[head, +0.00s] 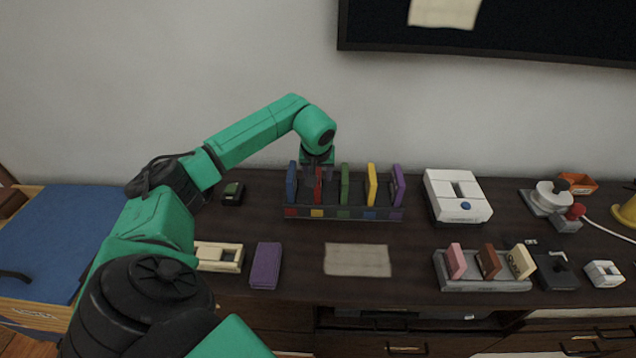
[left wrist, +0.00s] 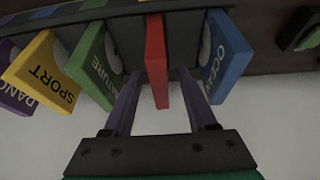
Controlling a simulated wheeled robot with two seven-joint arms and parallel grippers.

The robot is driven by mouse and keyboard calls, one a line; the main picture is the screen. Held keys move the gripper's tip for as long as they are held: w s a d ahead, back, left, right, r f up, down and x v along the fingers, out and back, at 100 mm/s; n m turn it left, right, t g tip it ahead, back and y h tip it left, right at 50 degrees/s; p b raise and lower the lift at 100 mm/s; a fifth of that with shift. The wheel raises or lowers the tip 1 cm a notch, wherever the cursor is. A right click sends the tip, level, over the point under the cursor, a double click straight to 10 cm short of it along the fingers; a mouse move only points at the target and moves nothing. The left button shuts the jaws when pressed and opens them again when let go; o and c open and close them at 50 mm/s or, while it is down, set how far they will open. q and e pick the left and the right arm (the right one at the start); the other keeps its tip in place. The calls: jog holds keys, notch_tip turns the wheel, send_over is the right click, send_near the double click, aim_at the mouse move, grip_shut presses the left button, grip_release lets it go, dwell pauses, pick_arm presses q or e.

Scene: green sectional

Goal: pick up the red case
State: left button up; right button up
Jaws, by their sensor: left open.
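The red case (head: 318,186) stands upright in a dark rack (head: 343,218) with coloured labels, between a blue case (head: 291,182) and a green case (head: 345,184). My left gripper (head: 317,168) is over it from above, with the jaws open. In the left wrist view the red case (left wrist: 156,62) stands between the two open fingers of the gripper (left wrist: 160,85), with a gap on each side. The blue case marked OCEAN (left wrist: 226,58) is close beside one finger, and the green case (left wrist: 92,65) is beyond the other.
A yellow case (head: 371,185) and a purple case (head: 398,186) share the rack. A purple case (head: 265,266) lies flat in front, left of a pale mat (head: 357,260). A white device (head: 457,197) stands right of the rack. The wall is close behind.

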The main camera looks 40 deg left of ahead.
pick_arm(q)
grip_shut()
dwell(1.4)
